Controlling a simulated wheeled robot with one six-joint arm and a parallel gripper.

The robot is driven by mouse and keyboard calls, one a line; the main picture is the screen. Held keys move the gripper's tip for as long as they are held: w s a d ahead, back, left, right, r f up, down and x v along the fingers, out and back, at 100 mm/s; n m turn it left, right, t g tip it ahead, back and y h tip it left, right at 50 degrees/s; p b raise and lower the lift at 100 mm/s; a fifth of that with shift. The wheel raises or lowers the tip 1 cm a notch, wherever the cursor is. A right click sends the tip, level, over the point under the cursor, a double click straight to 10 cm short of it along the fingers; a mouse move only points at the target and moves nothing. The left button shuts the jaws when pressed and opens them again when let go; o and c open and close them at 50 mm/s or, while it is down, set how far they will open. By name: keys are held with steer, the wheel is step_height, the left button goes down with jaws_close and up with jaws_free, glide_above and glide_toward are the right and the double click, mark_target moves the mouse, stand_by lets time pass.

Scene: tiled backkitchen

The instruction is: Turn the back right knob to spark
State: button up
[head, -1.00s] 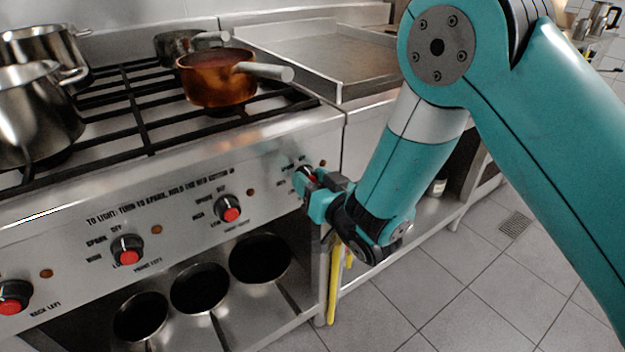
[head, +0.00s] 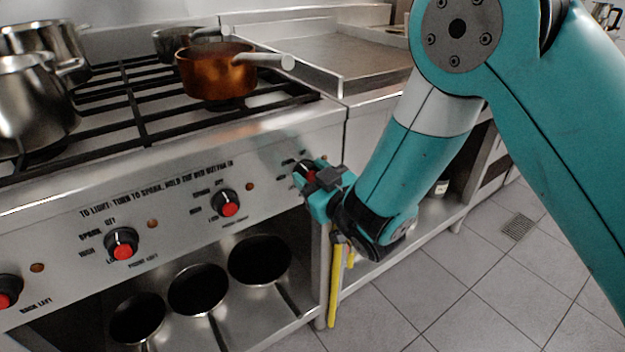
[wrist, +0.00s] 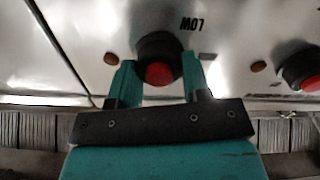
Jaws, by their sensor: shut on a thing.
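The back right knob (head: 303,168) is the rightmost knob on the steel front panel, round and black with a red button. My gripper (head: 307,174) covers most of it and the marks around it. In the wrist view the knob (wrist: 160,44) sits between the two teal fingers of my gripper (wrist: 158,70), its red button facing the camera. The fingers are shut on the knob from both sides. The word LOW shows upside down beside it. The spark mark and the knob's pointer are not readable here.
The front right knob (head: 225,204) and front left knob (head: 122,243) are along the panel to the left. A copper pan (head: 215,75) stands on the burner grate above, its handle pointing right. Yellow tongs or handles (head: 334,285) hang below my gripper.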

steer(key=shift+f+n+b, duration=0.15)
steer(key=shift+n+b, duration=0.2)
steer(key=shift+n, duration=0.95)
steer(key=shift+d, duration=0.1)
steer(key=o, duration=0.8)
steer(key=shift+o, duration=0.6)
